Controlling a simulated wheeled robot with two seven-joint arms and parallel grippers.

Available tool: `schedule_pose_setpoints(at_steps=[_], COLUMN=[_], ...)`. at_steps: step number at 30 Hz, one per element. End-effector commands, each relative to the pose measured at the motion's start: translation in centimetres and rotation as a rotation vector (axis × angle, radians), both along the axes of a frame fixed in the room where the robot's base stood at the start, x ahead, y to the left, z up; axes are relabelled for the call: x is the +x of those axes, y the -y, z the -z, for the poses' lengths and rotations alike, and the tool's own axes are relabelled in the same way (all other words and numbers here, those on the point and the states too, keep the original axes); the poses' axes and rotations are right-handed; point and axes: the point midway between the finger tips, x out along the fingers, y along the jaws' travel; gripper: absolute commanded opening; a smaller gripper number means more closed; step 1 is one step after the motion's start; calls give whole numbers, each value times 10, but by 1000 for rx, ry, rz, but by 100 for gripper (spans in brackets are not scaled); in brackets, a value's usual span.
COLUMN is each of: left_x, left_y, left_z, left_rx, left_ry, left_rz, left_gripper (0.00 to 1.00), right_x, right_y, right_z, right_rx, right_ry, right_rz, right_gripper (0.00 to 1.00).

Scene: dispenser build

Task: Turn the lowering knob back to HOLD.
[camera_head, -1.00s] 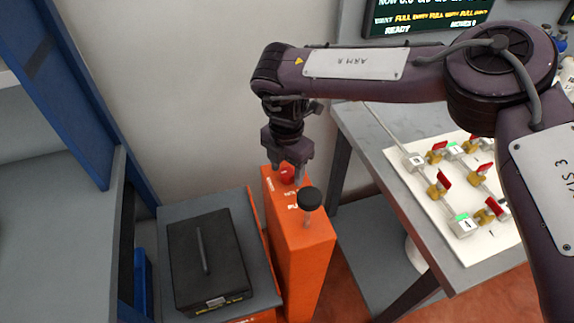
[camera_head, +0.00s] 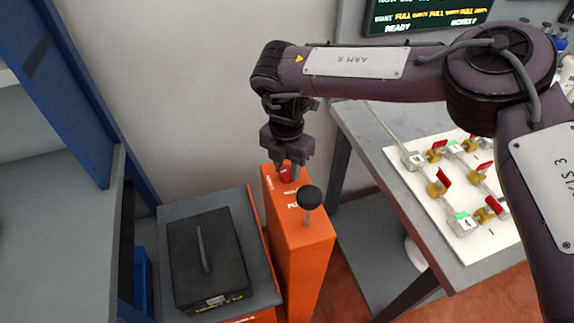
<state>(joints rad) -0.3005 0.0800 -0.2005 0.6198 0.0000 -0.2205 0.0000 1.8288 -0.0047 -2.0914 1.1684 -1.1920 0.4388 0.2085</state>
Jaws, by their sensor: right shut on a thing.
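The red lowering knob (camera_head: 287,174) sits on top of an orange post (camera_head: 302,250), near its far end. White lettering is printed around it, too small to read fully. My right gripper (camera_head: 289,172) reaches down from above and is shut on the red knob, with a finger on either side. The knob's pointer is partly hidden by the fingers, so I cannot tell its exact setting. My left gripper is not in view.
A black round-topped lever (camera_head: 310,197) stands on the post just in front of the knob. A black case (camera_head: 207,260) lies on a grey platform (camera_head: 176,212) to the left. A table (camera_head: 365,150) with a valve board (camera_head: 480,245) stands right.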

Motion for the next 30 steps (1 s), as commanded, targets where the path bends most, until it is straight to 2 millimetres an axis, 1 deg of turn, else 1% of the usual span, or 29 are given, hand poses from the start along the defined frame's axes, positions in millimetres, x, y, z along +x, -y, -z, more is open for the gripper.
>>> schedule_pose_setpoints(at_steps=[4, 30], left_x=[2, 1], left_y=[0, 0], left_z=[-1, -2], left_rx=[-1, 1], left_ry=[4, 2], left_rz=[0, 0], left_gripper=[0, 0], right_x=[0, -1], right_y=[-1, 0], right_z=[-1, -1], right_rx=[3, 4], right_ry=[-1, -1], right_rz=[-112, -936], right_gripper=[9, 9])
